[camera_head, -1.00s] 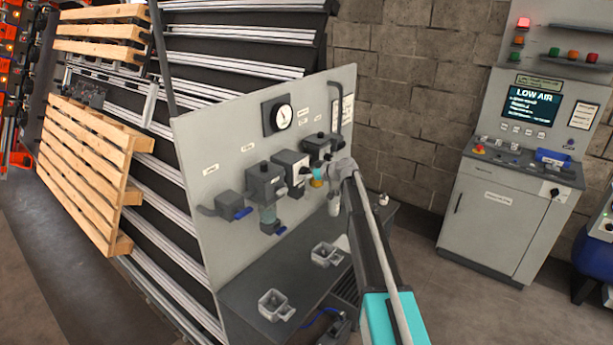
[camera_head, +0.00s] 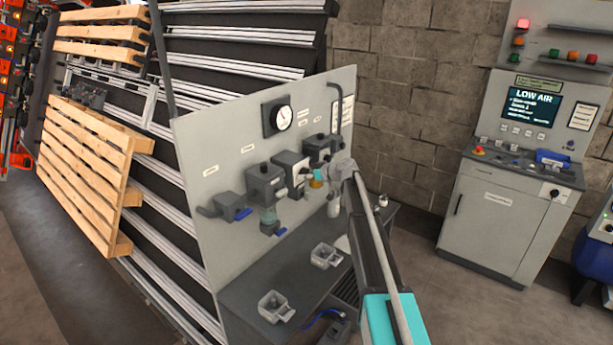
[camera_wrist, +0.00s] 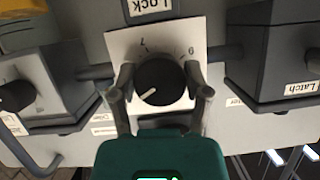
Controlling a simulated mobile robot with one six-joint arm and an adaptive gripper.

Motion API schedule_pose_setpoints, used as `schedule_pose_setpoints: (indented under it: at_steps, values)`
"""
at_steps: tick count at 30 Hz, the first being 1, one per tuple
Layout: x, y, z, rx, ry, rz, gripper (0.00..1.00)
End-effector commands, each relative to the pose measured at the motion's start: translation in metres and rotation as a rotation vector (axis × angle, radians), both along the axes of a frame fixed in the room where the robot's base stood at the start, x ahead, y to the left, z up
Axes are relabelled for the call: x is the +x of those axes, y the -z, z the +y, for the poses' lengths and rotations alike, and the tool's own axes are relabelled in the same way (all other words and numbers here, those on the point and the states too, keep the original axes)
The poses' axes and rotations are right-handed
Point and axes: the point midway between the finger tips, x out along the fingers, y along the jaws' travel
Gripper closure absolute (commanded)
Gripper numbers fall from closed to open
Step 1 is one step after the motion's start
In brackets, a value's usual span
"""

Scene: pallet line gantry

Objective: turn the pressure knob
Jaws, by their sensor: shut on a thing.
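In the wrist view the pressure knob (camera_wrist: 160,84) is a round black dial with a white pointer line. It sits on a square white plate (camera_wrist: 122,43) with printed digits at its upper edge. The pointer aims to the lower left. My gripper (camera_wrist: 160,88) has one finger on each side of the knob and is shut on it. In the head view my gripper (camera_head: 313,174) reaches the front of a dark unit (camera_head: 288,161) on the grey panel, and the knob is mostly hidden there. A round gauge (camera_head: 284,117) is above.
Below is a dark shelf (camera_head: 245,285) with two small grey cups (camera_head: 275,306). A console screen (camera_head: 531,107) at right reads "LOW AIR". Floor between panel and console is clear.

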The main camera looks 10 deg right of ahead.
Motion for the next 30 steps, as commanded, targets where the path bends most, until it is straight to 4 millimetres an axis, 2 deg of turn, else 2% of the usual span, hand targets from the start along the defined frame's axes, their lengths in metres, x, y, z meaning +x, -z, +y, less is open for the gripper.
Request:
schedule_pose_setpoints:
  at_steps: [11, 30]
  values:
    - [0.0011, 0.0016, -0.0005, 0.153, -0.001, 0.152, 0.86]
    - [0.0, 0.0034, 0.0003, 0.574, -0.001, 0.576, 0.86]
